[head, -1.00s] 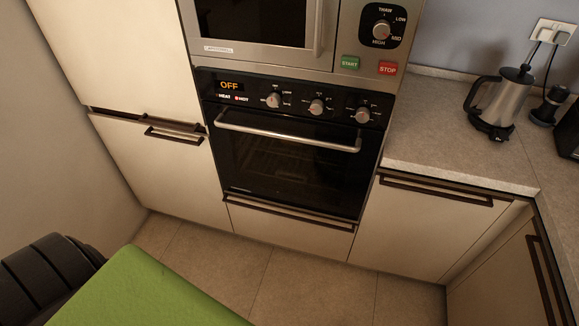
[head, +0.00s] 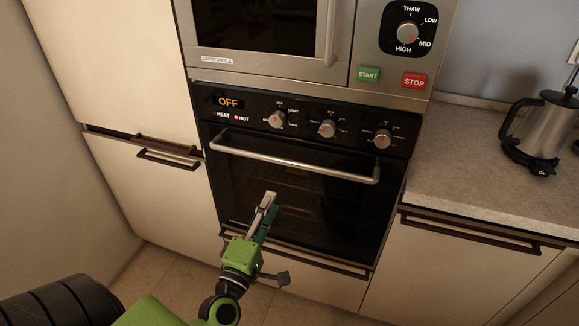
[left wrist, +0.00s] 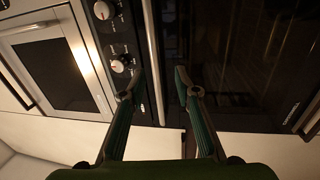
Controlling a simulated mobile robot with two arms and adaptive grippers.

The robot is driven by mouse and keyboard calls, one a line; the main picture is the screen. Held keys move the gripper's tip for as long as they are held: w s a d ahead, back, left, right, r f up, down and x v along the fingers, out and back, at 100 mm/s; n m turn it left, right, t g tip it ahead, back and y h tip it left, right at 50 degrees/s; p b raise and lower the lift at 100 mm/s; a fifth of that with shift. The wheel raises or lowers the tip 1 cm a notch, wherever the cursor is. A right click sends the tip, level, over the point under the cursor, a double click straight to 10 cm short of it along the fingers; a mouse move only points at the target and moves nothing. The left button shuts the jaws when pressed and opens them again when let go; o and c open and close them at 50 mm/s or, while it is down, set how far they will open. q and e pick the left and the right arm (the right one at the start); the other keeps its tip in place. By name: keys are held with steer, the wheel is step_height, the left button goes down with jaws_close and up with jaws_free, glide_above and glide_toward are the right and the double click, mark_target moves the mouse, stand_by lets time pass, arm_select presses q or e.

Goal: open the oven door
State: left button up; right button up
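The oven door (head: 240,185) is a dark glass panel, shut, with a straight silver bar handle (head: 300,160) across its top. My left gripper (head: 269,201) is in front of the door, below the handle in the head view. In the left wrist view its two green fingers (left wrist: 160,78) are apart, with nothing held. There the handle (left wrist: 152,60) shows as a long bar between the fingertips, nearer the left finger; I cannot tell whether they touch. My right gripper is in neither view.
Above the door is the control panel (head: 305,123) with several knobs and an "OFF" display. A microwave (head: 270,62) sits higher. A drawer (head: 325,280) lies below the oven. A counter (head: 460,170) with a kettle (head: 540,125) is at the right.

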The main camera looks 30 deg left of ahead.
mark_target(287, 163)
arm_select(q)
steer(key=shift+n, duration=0.3)
steer(key=p+x, duration=0.1)
steer(key=x, duration=0.3)
steer(key=r+p+x, duration=0.1)
steer(key=x, duration=0.3)
steer(key=p+x, duration=0.1)
steer(key=x, duration=0.3)
steer(key=shift+w+a+r, duration=0.25)
steer(key=shift+r, duration=0.1)
steer(key=shift+w+a, duration=0.15)
steer(key=shift+w, duration=0.35)
jaws_close()
